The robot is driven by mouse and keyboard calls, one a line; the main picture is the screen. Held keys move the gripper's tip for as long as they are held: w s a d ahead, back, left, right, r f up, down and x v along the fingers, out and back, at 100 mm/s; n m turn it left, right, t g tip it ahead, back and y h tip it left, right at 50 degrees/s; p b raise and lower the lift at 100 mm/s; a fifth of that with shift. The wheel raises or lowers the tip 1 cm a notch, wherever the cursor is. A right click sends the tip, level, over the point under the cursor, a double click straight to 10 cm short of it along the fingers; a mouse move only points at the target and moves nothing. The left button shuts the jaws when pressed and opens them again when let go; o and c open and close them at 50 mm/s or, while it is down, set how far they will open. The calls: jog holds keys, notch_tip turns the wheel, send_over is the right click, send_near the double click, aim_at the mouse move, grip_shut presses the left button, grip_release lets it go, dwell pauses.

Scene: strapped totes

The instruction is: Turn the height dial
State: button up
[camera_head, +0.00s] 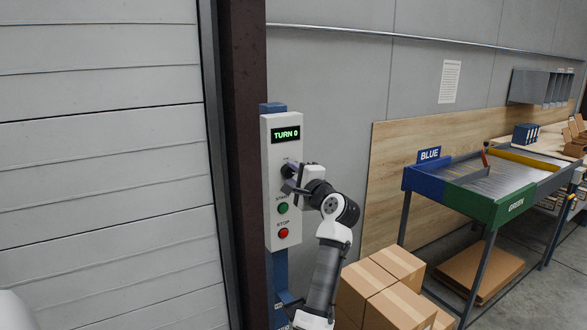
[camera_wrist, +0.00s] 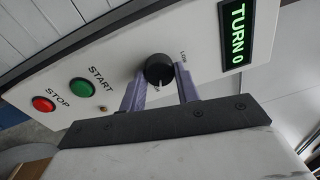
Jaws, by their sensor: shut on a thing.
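The control panel (camera_head: 283,232) is a white upright box on a blue post. Its display (camera_head: 286,134) reads "TURN 0" in green, and it also shows in the wrist view (camera_wrist: 236,38). The round black height dial (camera_wrist: 158,68) has a light pointer mark and a "LOW" label near it. My gripper (camera_wrist: 160,80) has its two grey-purple fingers on either side of the dial, shut on it. In the head view my gripper (camera_head: 288,180) reaches the panel from the right and hides most of the dial.
A green start button (camera_head: 283,208) and a red stop button (camera_head: 283,232) sit just below the dial. Stacked cardboard boxes (camera_head: 385,290) stand right of my arm. A sorting table (camera_head: 480,205) with blue and green sides is further right. A closed ribbed door (camera_head: 100,180) fills the left.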

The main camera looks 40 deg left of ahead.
jog(key=shift+m+p, duration=0.65)
jog(key=shift+m, duration=0.45)
jog(key=shift+f, duration=0.1)
jog(key=o, duration=1)
jog(key=shift+c, duration=0.2)
jog(key=b+v, duration=0.4)
jog(key=v, duration=0.9)
jog(key=shift+s+d+b, duration=0.3)
jog(key=shift+s+b, duration=0.05)
